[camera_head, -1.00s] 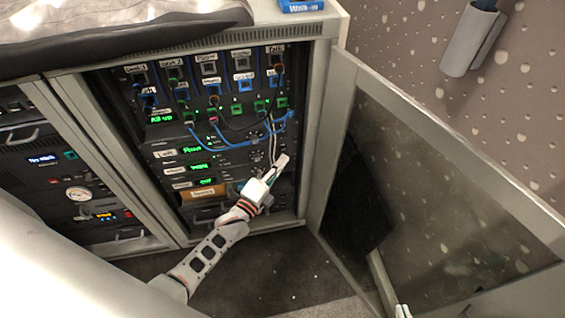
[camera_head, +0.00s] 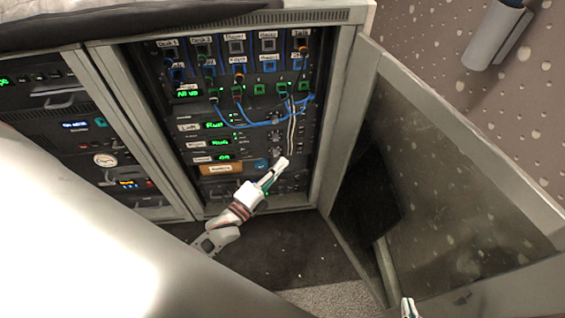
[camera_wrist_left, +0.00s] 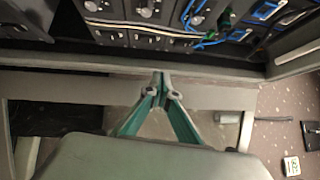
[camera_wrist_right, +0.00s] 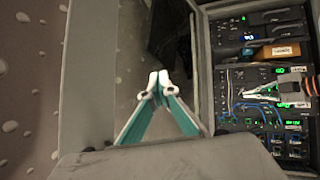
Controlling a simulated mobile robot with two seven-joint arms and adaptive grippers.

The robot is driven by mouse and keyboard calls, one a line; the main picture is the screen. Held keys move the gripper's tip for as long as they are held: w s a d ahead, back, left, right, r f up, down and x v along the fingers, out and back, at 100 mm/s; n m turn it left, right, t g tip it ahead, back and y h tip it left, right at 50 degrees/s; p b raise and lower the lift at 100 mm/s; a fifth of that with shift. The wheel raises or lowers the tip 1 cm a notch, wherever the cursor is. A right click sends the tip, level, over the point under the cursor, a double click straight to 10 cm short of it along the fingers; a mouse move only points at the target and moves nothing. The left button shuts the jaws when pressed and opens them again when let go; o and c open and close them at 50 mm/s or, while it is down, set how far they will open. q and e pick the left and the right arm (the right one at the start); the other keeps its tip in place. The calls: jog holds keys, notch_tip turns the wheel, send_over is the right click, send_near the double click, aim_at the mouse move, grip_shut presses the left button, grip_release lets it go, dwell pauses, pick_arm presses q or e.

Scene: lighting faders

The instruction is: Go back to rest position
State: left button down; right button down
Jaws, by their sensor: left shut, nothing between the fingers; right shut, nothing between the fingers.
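My left gripper (camera_head: 274,172) is in front of the lower part of the open equipment rack (camera_head: 255,148) in the head view. It is shut and empty. In the left wrist view its closed fingertips (camera_wrist_left: 161,78) show below the rack's lower units, with nothing between them. My right gripper (camera_head: 408,304) shows only as a tip at the bottom edge of the head view. In the right wrist view its fingertips (camera_wrist_right: 158,80) are together and empty, apart from the rack, which shows to their right.
The open cabinet door (camera_head: 470,180) stands to the right of the rack. Blue cables (camera_head: 262,124) hang across the rack front. A second rack bay (camera_head: 100,150) is at left. Dark floor (camera_head: 290,250) lies in front. A speckled wall (camera_head: 430,50) is behind the door.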

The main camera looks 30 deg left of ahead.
jog(key=shift+w+r, duration=0.15)
jog(key=shift+r, duration=0.05)
